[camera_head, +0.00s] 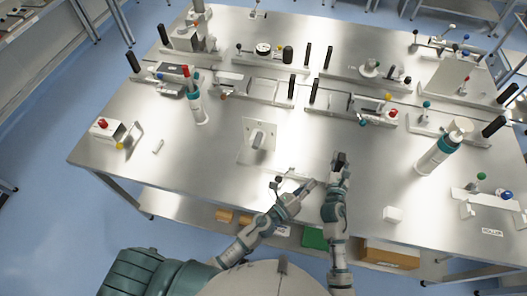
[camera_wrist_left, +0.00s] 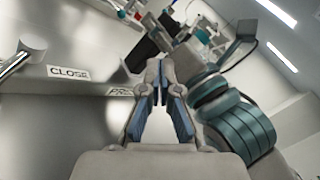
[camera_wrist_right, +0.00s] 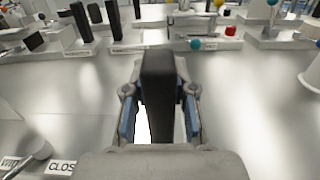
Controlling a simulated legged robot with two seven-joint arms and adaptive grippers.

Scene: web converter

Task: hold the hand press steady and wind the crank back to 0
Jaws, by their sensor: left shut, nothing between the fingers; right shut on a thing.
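A black upright handle, which I take for the hand press's (camera_wrist_right: 157,85), stands between my right gripper's fingers (camera_wrist_right: 160,118). In the head view the right gripper (camera_head: 340,164) is at the table's front middle, shut on this handle. My left gripper (camera_head: 312,184) is shut and empty just left of it; its closed fingertips (camera_wrist_left: 157,80) show in the left wrist view, apart from the grey metal. A pale plate with a grey arm (camera_head: 258,138), possibly the crank, lies further back and left. No 0 mark is readable.
The steel table (camera_head: 190,165) has bare room at left. Several fixtures with black posts line the back.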

